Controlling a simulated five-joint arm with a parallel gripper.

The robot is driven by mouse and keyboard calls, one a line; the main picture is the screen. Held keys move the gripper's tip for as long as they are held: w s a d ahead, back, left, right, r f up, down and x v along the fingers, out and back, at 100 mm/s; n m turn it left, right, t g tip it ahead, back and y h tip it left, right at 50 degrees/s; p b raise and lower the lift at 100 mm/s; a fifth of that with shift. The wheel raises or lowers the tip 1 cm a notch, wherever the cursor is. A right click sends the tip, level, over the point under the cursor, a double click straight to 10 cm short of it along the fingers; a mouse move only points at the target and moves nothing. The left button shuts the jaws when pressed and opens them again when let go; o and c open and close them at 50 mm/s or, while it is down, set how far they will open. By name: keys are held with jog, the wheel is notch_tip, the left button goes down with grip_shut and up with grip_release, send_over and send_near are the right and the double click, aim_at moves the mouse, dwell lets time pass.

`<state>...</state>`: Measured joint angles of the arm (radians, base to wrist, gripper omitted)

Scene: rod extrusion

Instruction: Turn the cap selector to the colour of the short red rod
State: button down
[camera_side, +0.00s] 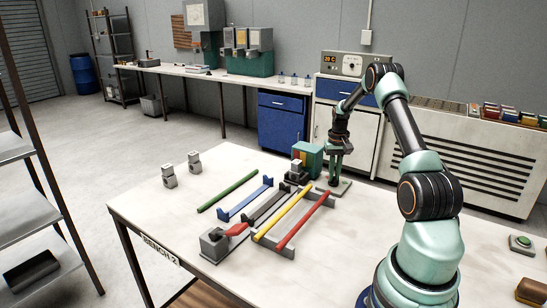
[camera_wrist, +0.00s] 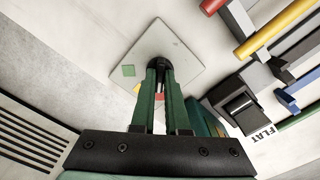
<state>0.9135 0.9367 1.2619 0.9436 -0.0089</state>
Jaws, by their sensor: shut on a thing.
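The cap selector is a pale square plate (camera_wrist: 165,36) with a black round knob at its middle. A green patch (camera_wrist: 128,71) shows on the plate's left side; red and a little yellow show beside and between my fingers. My gripper (camera_wrist: 161,70) is shut on the knob, from above; in the side view it stands over the plate (camera_side: 338,150). My fingers hide part of the knob and plate. A red rod (camera_side: 303,222) lies beside a yellow rod (camera_side: 283,212) on grey supports.
A green rod (camera_side: 228,193) and a blue rod (camera_side: 246,200) lie further left. A teal and yellow machine (camera_side: 307,158) stands close left of my gripper. Two grey blocks (camera_side: 168,175) stand at the back left.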

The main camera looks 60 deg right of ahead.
jog(key=shift+r+n, duration=0.1)
jog(key=shift+n, duration=0.5)
jog(key=c, duration=0.9)
grip_release()
notch_tip(320, 180, up, 12)
jog(key=shift+r, duration=0.1)
